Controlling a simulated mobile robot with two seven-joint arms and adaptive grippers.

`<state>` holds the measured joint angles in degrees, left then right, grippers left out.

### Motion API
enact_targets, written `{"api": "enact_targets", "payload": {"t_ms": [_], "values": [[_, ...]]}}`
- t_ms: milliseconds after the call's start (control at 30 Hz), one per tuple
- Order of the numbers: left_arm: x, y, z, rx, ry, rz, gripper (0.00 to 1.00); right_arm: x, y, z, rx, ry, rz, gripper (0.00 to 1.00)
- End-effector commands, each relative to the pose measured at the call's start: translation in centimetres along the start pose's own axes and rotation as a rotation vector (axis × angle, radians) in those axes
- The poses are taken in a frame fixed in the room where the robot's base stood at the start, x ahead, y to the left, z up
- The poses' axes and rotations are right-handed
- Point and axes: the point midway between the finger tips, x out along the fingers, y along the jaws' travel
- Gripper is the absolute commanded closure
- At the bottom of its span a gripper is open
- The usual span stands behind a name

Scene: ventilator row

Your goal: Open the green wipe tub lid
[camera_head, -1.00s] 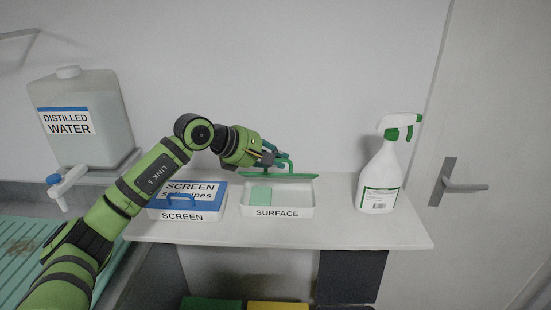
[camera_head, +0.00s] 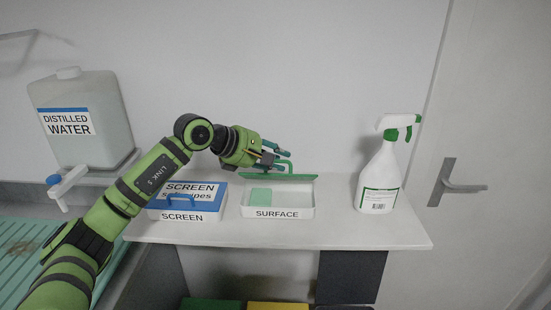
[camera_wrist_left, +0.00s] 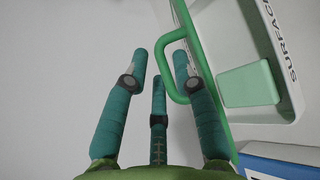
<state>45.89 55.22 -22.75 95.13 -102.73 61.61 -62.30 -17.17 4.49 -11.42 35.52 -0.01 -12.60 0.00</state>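The white tub labelled SURFACE (camera_head: 277,213) stands on the shelf, with a pale green wipe block (camera_head: 260,195) inside; the block also shows in the left wrist view (camera_wrist_left: 248,84). Its green lid (camera_head: 296,177) is open and stands at the tub's back edge, seen nearly edge-on. The lid's green loop handle (camera_head: 291,166) faces back and up. My left gripper (camera_head: 283,156) is behind the lid, at the handle. In the left wrist view its teal fingers (camera_wrist_left: 160,62) are spread, with one finger beside or overlapping the handle (camera_wrist_left: 172,72). I cannot tell whether it touches. My right gripper is not in view.
A blue-lidded SCREEN wipes tub (camera_head: 185,212) stands left of it, under my left arm. A spray bottle (camera_head: 380,180) stands at the shelf's right. A distilled water container (camera_head: 80,120) is at the far left. The shelf front (camera_head: 340,235) is bare.

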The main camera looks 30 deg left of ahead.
Motion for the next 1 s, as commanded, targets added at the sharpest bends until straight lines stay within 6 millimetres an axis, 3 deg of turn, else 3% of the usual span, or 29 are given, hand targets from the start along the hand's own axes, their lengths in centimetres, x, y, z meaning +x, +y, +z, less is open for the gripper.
{"api": "enact_targets", "payload": {"t_ms": [267,700,1000], "values": [[-1.6,0.0,-0.1,0.001,0.004,0.001,0.73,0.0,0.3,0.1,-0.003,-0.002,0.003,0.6],[-10.3,-0.1,-0.1,0.001,0.006,-0.001,0.73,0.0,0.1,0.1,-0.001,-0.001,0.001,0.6],[-12.1,0.0,0.1,0.001,0.001,0.0,0.73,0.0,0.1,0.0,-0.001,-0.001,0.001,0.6]]}}
